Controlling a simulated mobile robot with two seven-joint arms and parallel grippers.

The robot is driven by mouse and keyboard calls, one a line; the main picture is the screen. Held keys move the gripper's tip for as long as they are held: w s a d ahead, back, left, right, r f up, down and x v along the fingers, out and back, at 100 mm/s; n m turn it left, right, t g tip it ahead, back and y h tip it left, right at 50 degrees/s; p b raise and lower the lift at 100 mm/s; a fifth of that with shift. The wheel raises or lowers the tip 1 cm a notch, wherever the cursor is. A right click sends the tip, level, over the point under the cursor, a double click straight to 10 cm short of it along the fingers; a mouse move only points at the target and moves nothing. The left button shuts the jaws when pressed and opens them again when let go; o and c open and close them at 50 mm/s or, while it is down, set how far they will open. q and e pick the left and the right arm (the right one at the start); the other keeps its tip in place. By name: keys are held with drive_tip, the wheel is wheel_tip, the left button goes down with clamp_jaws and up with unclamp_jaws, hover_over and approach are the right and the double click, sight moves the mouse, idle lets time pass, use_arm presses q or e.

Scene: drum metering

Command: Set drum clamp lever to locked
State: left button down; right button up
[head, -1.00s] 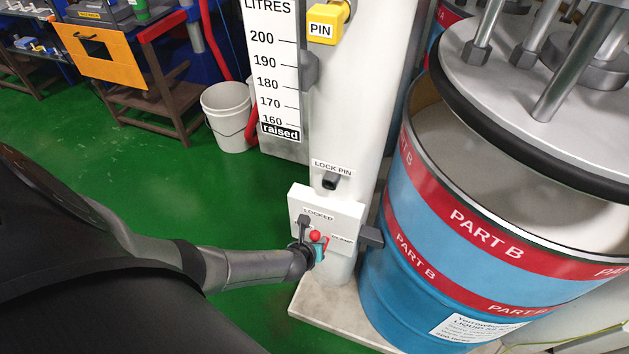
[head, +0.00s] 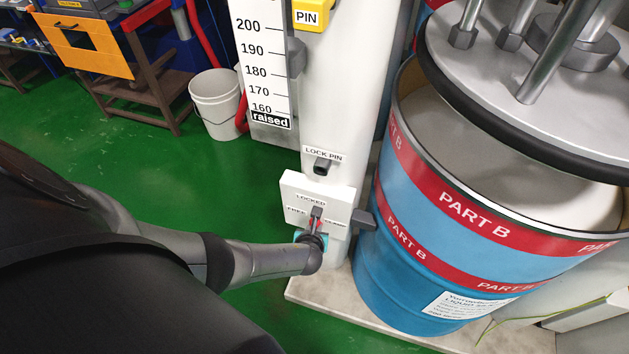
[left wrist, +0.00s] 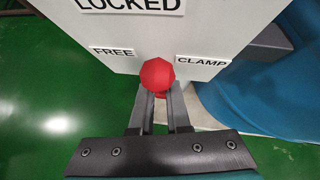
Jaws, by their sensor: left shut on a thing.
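The drum clamp lever has a red ball knob (left wrist: 157,74). It stands in front of a white plate (left wrist: 215,28) with labels LOCKED at the top, FREE at left and CLAMP at right. In the left wrist view the knob sits low between FREE and CLAMP. My left gripper (left wrist: 159,98) is shut on the lever at the knob, one finger on each side. My right gripper is not in view.
The blue PART B drum (head: 415,230) stands right of the white column (head: 345,90). A dark block (head: 363,219) juts from the plate toward the drum. A pale base slab (head: 335,300) lies below. A white bucket (head: 216,105) stands on the open green floor.

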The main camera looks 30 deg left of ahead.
use_arm(q)
drive_tip(key=c, duration=0.9)
unclamp_jaws()
drive_tip(key=shift+w+a+r, duration=0.1)
drive_tip(key=shift+w+r, duration=0.1)
drive_tip(key=shift+w, duration=0.1)
drive_tip(key=shift+c, duration=0.2)
drive_tip(key=shift+o, duration=0.2)
drive_tip(key=shift+s+f, duration=0.1)
drive_tip(key=shift+s, duration=0.15)
drive_tip(key=p+v, duration=0.9)
drive_tip(key=v, duration=0.6)
